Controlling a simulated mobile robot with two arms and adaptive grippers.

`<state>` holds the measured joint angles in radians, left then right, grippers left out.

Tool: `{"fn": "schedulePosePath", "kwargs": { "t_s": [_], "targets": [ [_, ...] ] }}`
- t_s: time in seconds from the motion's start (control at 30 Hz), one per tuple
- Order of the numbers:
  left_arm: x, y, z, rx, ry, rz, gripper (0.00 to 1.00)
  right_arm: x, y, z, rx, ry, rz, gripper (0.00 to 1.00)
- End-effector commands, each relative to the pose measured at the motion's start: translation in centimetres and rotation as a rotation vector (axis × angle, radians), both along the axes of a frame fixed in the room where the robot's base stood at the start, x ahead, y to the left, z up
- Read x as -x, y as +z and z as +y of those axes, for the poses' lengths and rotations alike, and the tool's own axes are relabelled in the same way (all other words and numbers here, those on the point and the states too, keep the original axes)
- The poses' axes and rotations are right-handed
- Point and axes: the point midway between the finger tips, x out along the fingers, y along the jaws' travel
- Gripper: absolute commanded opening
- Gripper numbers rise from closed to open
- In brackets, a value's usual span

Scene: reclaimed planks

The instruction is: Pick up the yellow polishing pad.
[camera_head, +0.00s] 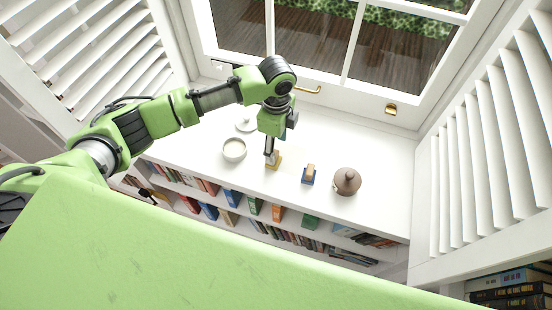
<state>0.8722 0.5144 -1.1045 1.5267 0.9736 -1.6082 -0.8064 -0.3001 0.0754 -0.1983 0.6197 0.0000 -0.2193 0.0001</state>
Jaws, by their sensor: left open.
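The yellow polishing pad (274,163) sits on the white shelf top, below the window, near the front edge. It looks small and tan-yellow, and its upper part is partly hidden by my gripper. My left gripper (271,155) reaches down from above with its fingers right at the pad. It is open, and I cannot tell whether the fingers touch the pad. My right gripper is not in view.
A blue pad with a tan top (309,174) stands just right of the yellow pad, with a brown lidded pot (346,182) farther right. A white bowl (234,150) stands left, with a white lidded dish (246,125) behind it. Bookshelves (290,238) lie below the front edge.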

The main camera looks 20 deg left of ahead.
Motion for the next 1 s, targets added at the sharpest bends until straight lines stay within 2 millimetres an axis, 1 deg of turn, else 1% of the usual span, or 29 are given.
{"fn": "schedulePosePath", "kwargs": {
  "t_s": [0.17,0.3,0.43,0.53,0.73,0.77,0.8,0.87,0.9,1.0],
  "targets": [
    [0.1,-1.2,0.0,-0.001,0.0,0.002,0.53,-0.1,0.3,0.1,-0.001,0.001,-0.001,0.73],
    [0.1,-3.4,0.1,-0.002,0.001,0.003,0.53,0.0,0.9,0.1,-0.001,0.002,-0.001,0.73],
    [0.0,-5.0,0.1,0.0,0.0,0.001,0.53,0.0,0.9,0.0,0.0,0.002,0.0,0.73],
    [0.0,-5.6,0.1,-0.001,-0.001,0.0,0.53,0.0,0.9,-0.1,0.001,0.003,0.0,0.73],
    [0.0,-5.6,0.1,-0.001,-0.001,-0.001,0.53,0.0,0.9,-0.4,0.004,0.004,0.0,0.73],
    [0.0,-5.6,0.1,-0.001,-0.001,-0.001,0.45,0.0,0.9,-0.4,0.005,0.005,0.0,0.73],
    [0.0,-5.6,0.1,0.0,-0.001,-0.001,0.35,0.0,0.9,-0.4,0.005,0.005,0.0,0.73],
    [0.0,-5.6,0.1,0.0,-0.001,-0.001,0.19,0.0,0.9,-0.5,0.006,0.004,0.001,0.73],
    [0.0,-5.6,0.1,0.0,-0.001,-0.001,0.16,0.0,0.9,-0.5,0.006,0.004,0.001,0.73],
    [0.0,-5.6,0.1,0.0,0.0,-0.001,0.16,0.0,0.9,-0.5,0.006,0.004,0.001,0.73]
  ]
}}
